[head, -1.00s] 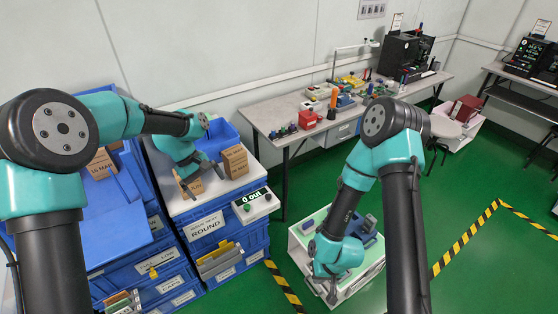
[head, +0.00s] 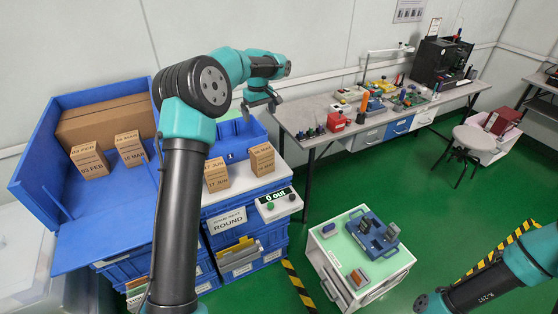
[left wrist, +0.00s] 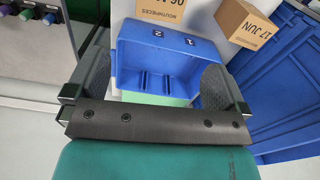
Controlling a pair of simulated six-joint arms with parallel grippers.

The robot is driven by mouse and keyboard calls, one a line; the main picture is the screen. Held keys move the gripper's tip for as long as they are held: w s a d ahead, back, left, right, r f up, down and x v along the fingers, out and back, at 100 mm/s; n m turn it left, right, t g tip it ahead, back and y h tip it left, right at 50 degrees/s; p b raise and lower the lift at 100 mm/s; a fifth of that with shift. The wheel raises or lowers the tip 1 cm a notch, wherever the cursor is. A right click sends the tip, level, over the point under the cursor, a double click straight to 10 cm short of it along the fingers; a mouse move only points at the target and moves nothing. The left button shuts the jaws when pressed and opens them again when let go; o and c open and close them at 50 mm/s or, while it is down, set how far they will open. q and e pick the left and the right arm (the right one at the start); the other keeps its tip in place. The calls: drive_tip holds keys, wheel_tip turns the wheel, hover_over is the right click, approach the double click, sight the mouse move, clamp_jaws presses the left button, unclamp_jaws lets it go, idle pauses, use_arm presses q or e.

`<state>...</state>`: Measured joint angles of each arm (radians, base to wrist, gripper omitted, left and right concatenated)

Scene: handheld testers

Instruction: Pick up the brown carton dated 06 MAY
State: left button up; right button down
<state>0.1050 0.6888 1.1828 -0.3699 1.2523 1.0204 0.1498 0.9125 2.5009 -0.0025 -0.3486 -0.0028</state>
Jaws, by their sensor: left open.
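The brown carton dated 06 MAY (head: 262,159) stands on the white counter, at its right side by the control box. Its lettering is small in the head view. In the left wrist view a carton at the top edge (left wrist: 165,9) shows upside-down print and is cut off. A carton dated 17 JUN (head: 216,174) stands to its left and also shows in the left wrist view (left wrist: 245,25). My left gripper (head: 260,103) is open and empty, raised above and behind the cartons near the blue bin (head: 233,136). My right gripper is out of view.
A blue tray (head: 105,222) at the left holds two cartons, dated 03 FEB (head: 89,160) and 10 MAR (head: 130,148), and a larger brown box (head: 105,120). A control box reading 0 OUT (head: 278,205) sits at the counter's front right. A white trolley (head: 358,250) stands at the right.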

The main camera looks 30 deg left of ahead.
use_arm(q)
drive_tip(key=shift+s+f, duration=0.1)
approach(262, 149)
drive_tip(key=f, duration=0.5)
drive_tip(key=shift+w+a+f, duration=0.2)
drive_tip(key=shift+a+f, duration=0.05)
drive_tip(key=shift+a, duration=0.05)
drive_tip(key=shift+f, duration=0.1)
drive_tip(key=shift+s+d+f, duration=0.1)
drive_tip(key=shift+d+f, duration=0.05)
drive_tip(key=shift+f, duration=1.1)
drive_tip(key=shift+d+f, duration=0.1)
drive_tip(key=shift+f, duration=1.15)
drive_tip(key=shift+c, duration=0.4)
drive_tip(key=c, duration=0.9)
